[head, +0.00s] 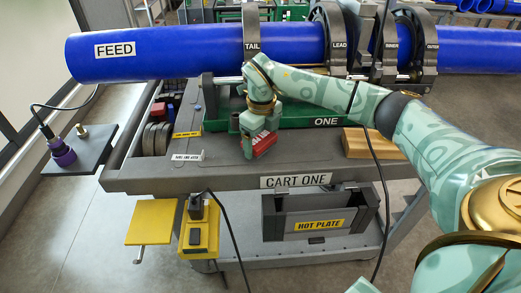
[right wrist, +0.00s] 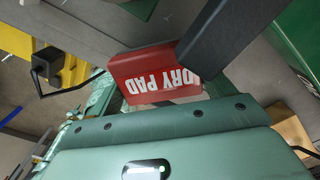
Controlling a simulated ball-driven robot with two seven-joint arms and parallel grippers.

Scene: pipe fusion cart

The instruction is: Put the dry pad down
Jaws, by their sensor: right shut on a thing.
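The dry pad (head: 264,144) is a small red block with white lettering. My right gripper (head: 249,146) is shut on it over the front part of the grey cart top (head: 225,175). I cannot tell whether the pad touches the cart top. In the right wrist view the dry pad (right wrist: 150,72) shows its red face and upside-down "DRY PAD" lettering beside a dark finger. The other finger is mostly hidden. My left gripper is not in view.
A white label (head: 187,156) and a yellow label (head: 187,134) lie left of the gripper. A green tray (head: 300,121) marked ONE stands behind, and a wooden block (head: 370,143) to the right. The blue FEED pipe (head: 180,52) runs above. A black cable hangs over the cart front.

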